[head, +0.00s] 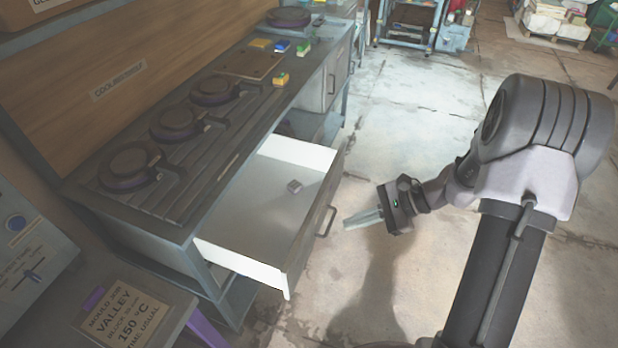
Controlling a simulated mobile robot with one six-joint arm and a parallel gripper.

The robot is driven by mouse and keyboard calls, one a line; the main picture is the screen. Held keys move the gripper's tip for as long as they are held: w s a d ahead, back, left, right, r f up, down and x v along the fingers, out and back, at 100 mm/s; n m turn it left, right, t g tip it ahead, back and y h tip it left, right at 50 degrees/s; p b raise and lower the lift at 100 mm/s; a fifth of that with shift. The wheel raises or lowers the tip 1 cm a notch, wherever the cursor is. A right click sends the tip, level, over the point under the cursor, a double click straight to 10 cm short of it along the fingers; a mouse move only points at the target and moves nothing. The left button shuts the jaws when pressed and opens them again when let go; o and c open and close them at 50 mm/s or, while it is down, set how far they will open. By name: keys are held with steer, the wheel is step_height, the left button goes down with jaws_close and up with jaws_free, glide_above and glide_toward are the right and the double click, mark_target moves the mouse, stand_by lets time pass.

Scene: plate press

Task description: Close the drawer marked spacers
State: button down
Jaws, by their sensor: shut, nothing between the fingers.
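An open drawer (300,267) sticks out from the front of a long grey workbench. The drawer front has a dark bar handle (326,221). No label can be read on the drawer front, so I cannot tell whether it is marked spacers. My gripper (347,224) is shut and empty. In the picture it is just right of the handle, over the floor, and seems apart from it.
Round dark moulds (130,165) stand in a row on the workbench top. A second drawer or door front (335,75) farther along is shut. A side table with a sign (122,317) is at bottom left. The concrete floor (430,120) around my arm is clear.

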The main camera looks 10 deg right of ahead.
steer(key=d+f+m+t+y, duration=0.1)
steer(key=d+f+m+t, duration=0.25)
steer(key=f, duration=0.45)
steer(key=d+f+m+t+y, duration=0.15)
steer(key=f+m, duration=0.25)
steer(key=f, duration=0.4)
steer(key=b, duration=0.5)
glide_toward(310, 241)
steer(key=shift+h, duration=0.25)
steer(key=x, duration=0.5)
steer(key=shift+w+a+f, duration=0.15)
steer(key=shift+a, duration=0.15)
steer(key=shift+w+a, duration=0.25)
steer(key=shift+a, duration=0.1)
steer(key=shift+a, duration=0.15)
